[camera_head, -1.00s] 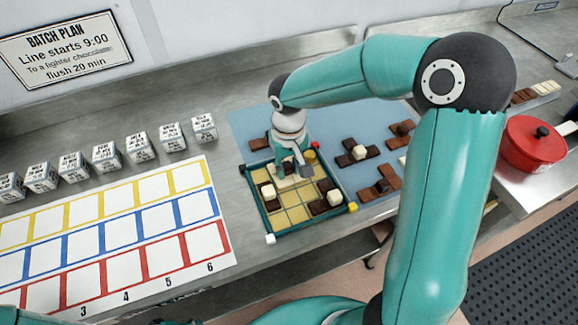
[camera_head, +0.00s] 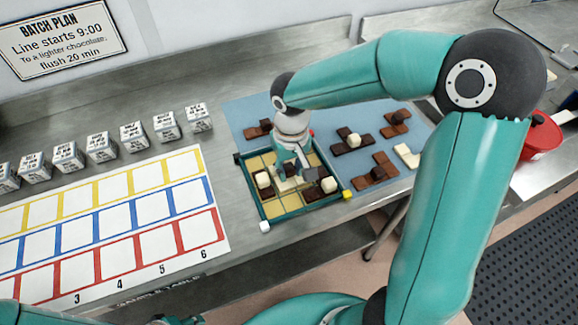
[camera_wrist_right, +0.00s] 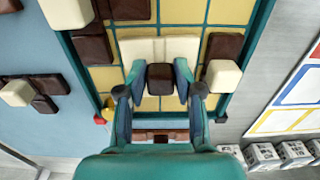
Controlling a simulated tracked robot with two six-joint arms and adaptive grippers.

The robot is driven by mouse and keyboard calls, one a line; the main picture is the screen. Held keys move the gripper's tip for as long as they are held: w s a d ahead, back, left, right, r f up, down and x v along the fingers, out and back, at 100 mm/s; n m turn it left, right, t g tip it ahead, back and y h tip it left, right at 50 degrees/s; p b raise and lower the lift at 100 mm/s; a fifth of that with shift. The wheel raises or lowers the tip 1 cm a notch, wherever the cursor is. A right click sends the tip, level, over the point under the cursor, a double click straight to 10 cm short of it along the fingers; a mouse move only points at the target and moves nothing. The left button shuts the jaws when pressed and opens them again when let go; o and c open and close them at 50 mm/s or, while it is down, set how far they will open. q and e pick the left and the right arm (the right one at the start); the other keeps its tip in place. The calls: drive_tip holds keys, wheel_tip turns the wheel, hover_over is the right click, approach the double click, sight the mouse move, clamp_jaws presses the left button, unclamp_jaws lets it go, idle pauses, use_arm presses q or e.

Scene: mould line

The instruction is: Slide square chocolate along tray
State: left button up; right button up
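The tray (camera_head: 316,208) has a teal rim and a yellow grid floor. In it, a pale square chocolate (camera_wrist_right: 158,48) with a dark knob (camera_wrist_right: 160,78) sits between other pieces. My right gripper (camera_head: 292,168) is low over it, with its fingers (camera_wrist_right: 160,76) shut on the knob in the right wrist view; they partly hide the piece. A dark piece with a cream knob (camera_head: 329,185) lies to the right, and another cream-knobbed piece (camera_head: 263,180) to the left. At the bottom edge, parts of my left gripper (camera_head: 178,320) barely show; its state is unclear.
A blue mat (camera_head: 240,112) beside and behind the tray holds several knobbed chocolate pieces (camera_head: 377,172). A chart of coloured squares (camera_head: 120,235) lies left, with several labelled cubes (camera_head: 102,146) behind it. A red pot (camera_head: 540,138) stands far right.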

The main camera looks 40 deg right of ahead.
sight(291, 170)
drive_tip(key=o, duration=0.3)
drive_tip(key=shift+s+f, duration=0.35)
drive_tip(key=shift+f, duration=0.1)
drive_tip(key=shift+w+r, duration=0.1)
drive_tip(key=shift+r, duration=0.05)
drive_tip(key=shift+w+r, duration=0.1)
drive_tip(key=shift+r, duration=0.4)
wheel_tip(291, 170, up, 11)
drive_tip(key=shift+f, duration=0.1)
